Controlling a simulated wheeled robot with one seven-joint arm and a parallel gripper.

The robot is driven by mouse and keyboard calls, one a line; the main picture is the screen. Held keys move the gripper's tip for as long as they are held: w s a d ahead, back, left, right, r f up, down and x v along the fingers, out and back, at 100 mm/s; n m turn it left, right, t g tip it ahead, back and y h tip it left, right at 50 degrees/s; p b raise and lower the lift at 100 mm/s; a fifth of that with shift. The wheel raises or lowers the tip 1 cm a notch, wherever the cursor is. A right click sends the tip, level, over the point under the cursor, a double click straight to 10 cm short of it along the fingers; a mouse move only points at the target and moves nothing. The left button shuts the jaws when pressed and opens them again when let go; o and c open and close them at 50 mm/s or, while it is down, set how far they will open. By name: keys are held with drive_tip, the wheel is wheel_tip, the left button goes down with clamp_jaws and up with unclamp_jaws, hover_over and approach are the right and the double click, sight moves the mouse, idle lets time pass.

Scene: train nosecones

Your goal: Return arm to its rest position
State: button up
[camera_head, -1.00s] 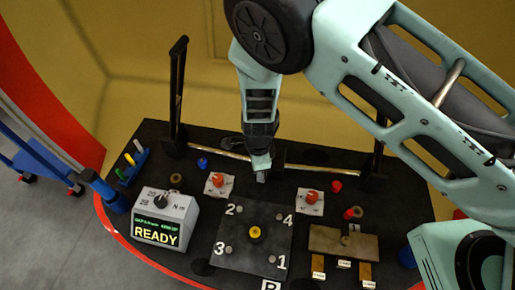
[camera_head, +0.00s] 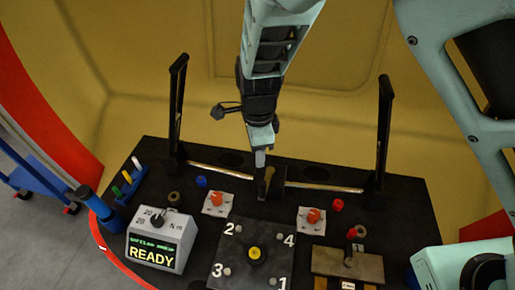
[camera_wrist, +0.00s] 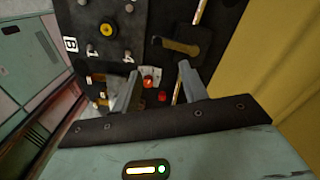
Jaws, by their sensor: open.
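My gripper (camera_head: 262,160) hangs from my arm over the back of the black work table (camera_head: 330,222), in front of the yellow wall. In the wrist view my gripper (camera_wrist: 160,90) shows its two fingers spread apart with nothing held between them. An orange-red knob on a white plate and a red piece show beyond the fingers there. In the head view the gripper tip overlaps a dark upright handle at the table's back; I cannot tell the gap between them.
A grey box reading READY (camera_head: 162,240) stands at the left. A numbered black plate (camera_head: 240,268) lies at the front middle. Two black posts (camera_head: 178,110) rise at the back, joined by a rail. Orange knobs (camera_head: 313,215) and a brown block (camera_head: 347,264) sit on the table.

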idle(0.4)
drive_tip(key=s+d+r+n, duration=0.6)
drive_tip(key=s+n, duration=0.4)
drive_tip(key=n, duration=0.2)
drive_tip(key=s+d+r+n, duration=0.6)
drive_tip(key=s+r+n, duration=0.3)
drive_tip(key=n, duration=0.3)
drive_tip(key=shift+s+d+r+y, duration=0.15)
drive_tip(key=shift+s+y, duration=0.15)
drive_tip(key=shift+s, duration=0.6)
